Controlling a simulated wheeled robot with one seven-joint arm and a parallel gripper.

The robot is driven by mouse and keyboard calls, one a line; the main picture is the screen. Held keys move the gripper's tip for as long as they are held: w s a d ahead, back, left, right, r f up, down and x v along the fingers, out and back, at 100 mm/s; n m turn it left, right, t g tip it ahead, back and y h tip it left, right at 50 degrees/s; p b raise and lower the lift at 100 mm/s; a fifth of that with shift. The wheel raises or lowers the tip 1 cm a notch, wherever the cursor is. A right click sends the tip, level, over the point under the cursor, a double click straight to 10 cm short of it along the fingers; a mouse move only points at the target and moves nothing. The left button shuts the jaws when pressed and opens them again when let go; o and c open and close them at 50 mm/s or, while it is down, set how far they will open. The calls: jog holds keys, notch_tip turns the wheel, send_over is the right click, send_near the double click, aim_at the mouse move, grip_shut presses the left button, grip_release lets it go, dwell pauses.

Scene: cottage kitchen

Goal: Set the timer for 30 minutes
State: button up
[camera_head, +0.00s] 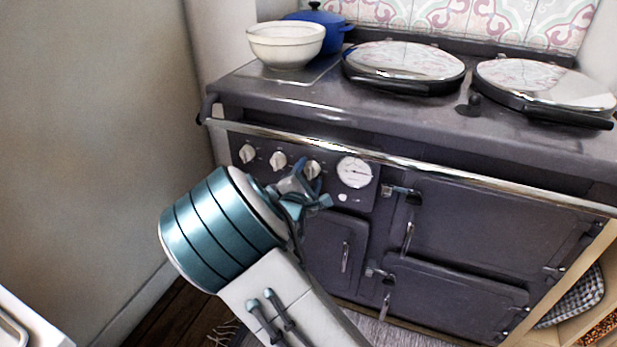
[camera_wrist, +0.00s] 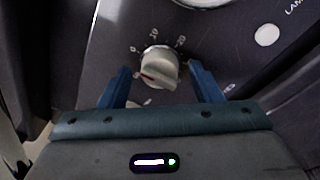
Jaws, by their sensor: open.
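The timer knob (camera_wrist: 160,64) is a round, pale metal knob on the stove's dark front panel, with small numbers printed around it. In the head view it is the rightmost of three knobs (camera_head: 312,168), partly hidden by my gripper (camera_head: 306,186). In the wrist view my gripper (camera_wrist: 159,72) is open, with one blue finger on each side of the knob. Gaps show between the fingers and the knob. A small reddish mark shows at the knob's left side; I cannot tell which number it points to.
A round white gauge (camera_head: 355,172) sits right of the knob, with a white round light (camera_wrist: 267,35) below it. Two other knobs (camera_head: 247,153) (camera_head: 278,161) are to the left. A chrome rail (camera_head: 400,162) runs above the panel. Oven doors (camera_head: 455,295) are shut below.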

jog(key=c, duration=1)
jog(key=shift+m, duration=0.3)
